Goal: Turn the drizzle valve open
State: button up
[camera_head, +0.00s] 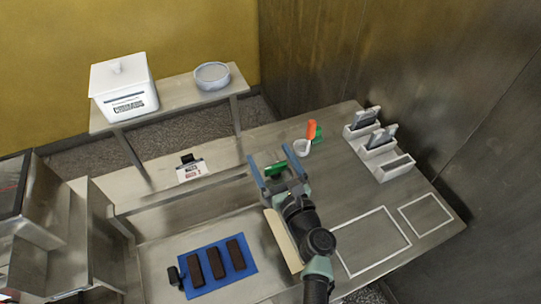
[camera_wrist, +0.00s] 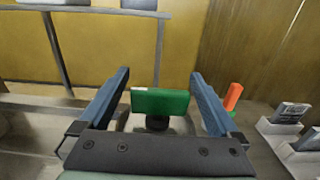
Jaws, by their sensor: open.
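The drizzle valve shows as a green rectangular handle (camera_wrist: 160,101) on a dark round stem, upright in the wrist view. In the head view the green handle (camera_head: 276,168) is partly hidden by my gripper. My gripper (camera_wrist: 160,74) is open, with one blue finger on each side of the handle and a visible gap on both sides. In the head view my gripper (camera_head: 271,157) is over the middle of the steel bench. I cannot tell how far the handle is turned.
A white cup (camera_head: 302,147) and an orange-handled tool (camera_head: 311,130) stand behind my gripper to the right. White holders (camera_head: 379,152) with grey devices are at the right. A blue mat (camera_head: 246,266) bears dark bars at the front. A white bin (camera_head: 124,88) and a bowl (camera_head: 212,76) stand on a back shelf.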

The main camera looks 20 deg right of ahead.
jog(key=shift+w, duration=0.15)
jog(key=shift+c, duration=0.3)
jog(key=c, duration=1.3)
